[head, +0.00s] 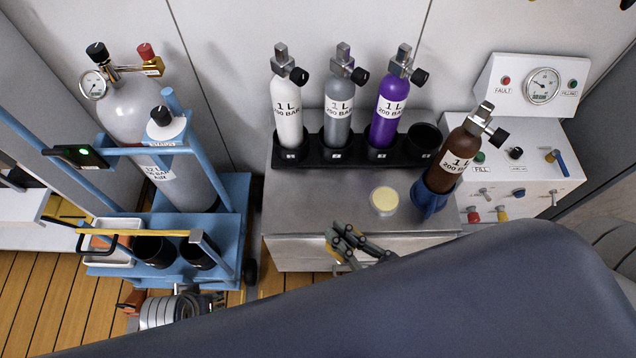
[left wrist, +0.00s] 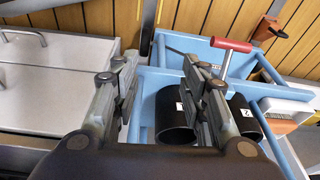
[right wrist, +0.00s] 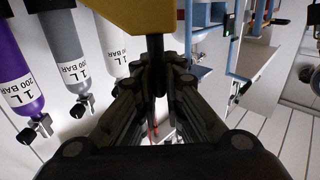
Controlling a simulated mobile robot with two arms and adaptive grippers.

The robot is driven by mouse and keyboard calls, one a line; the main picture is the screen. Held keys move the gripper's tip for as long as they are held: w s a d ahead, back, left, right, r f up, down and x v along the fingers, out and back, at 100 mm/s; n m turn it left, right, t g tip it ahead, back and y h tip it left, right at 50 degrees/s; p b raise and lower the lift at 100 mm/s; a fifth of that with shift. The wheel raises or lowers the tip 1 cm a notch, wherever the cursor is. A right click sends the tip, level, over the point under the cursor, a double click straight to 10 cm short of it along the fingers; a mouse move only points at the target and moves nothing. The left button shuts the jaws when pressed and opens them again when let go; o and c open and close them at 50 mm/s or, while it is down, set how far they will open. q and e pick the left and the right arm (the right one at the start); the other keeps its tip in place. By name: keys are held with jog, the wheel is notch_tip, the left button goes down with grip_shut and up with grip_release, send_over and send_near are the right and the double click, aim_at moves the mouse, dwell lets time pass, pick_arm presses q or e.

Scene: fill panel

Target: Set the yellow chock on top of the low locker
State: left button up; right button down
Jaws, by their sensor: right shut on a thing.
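The yellow chock (right wrist: 140,14) shows at the top of the right wrist view, with a dark stem below it. My right gripper (right wrist: 155,72) is shut on that stem. In the head view my right gripper (head: 345,238) is at the front edge of the steel-topped cabinet (head: 310,212); the chock is mostly hidden there. A low white unit (head: 25,232) stands at the left edge. I cannot tell which of these two is the low locker. My left gripper (left wrist: 158,65) is open and empty over the blue cart (left wrist: 160,82) in the left wrist view.
A black rack (head: 335,155) holds white, grey and purple cylinders at the back of the cabinet. A brown cylinder (head: 455,155) leans in a blue holder (head: 430,200). A pale yellow disc (head: 384,200) lies nearby. The steel top's front left is clear.

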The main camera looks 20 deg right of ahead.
pick_arm(q)
jog(key=b+v, duration=0.3)
jog(key=v, duration=0.7)
jog(key=shift+w+t, duration=0.35)
jog(key=shift+t, duration=0.05)
pick_arm(e)
jog(key=w+f, duration=0.2)
jog(key=w, duration=0.5)
jog(key=w+f, duration=0.2)
jog(key=w, duration=0.4)
jog(key=shift+w+d+f, duration=0.3)
jog(key=shift+w+d, duration=0.05)
jog(key=shift+d, duration=0.05)
jog(key=shift+f, duration=0.1)
jog(key=c, duration=2.1)
grip_release()
jog(key=shift+f, duration=0.15)
jog(key=o, duration=0.4)
